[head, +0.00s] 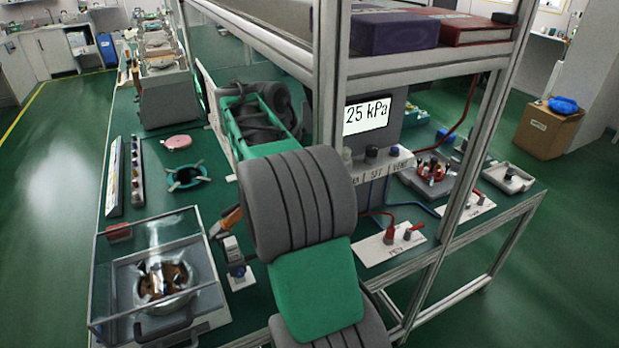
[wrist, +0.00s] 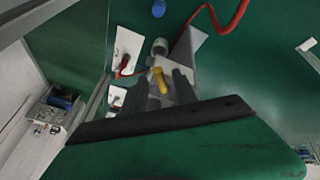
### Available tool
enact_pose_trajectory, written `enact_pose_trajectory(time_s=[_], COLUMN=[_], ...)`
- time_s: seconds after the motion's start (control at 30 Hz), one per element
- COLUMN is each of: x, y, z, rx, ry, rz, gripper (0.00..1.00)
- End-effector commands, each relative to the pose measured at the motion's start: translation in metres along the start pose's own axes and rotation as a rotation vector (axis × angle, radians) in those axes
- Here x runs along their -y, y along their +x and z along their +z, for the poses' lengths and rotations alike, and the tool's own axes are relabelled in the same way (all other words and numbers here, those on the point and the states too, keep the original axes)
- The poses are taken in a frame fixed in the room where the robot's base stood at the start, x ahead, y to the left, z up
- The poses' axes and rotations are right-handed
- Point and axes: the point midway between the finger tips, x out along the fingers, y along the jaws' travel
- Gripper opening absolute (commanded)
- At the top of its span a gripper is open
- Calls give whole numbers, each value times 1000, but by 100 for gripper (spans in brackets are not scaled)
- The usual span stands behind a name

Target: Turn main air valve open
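A valve with a yellow lever (wrist: 159,80) on a grey body shows in the wrist view. My gripper (wrist: 163,84) has its two dark fingers apart, one on each side of the lever, with visible gaps. Whether the lever lies fully between the fingers or just beyond them I cannot tell. No label on the yellow-lever valve can be read.
A red-handled valve on a white plate (head: 377,252) stands at the bench's front right. A red hose (wrist: 233,20) curves near the valve. The shelf frame post (head: 327,75) rises close to my arm. A clear-sided box (head: 100,262) stands at the left.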

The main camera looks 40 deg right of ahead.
Motion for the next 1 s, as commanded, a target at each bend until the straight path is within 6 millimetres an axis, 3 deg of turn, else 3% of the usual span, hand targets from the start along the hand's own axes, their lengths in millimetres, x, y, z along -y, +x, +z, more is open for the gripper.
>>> enact_pose_trajectory(time_s=[0.23, 0.67, 1.0], x=[0, 0, 0], y=[1, 1, 1], z=[0, 0, 0], rx=[-1, -1, -1], ry=[0, 0, 0], rz=[-1, -1, -1], gripper=[34, 0, 0])
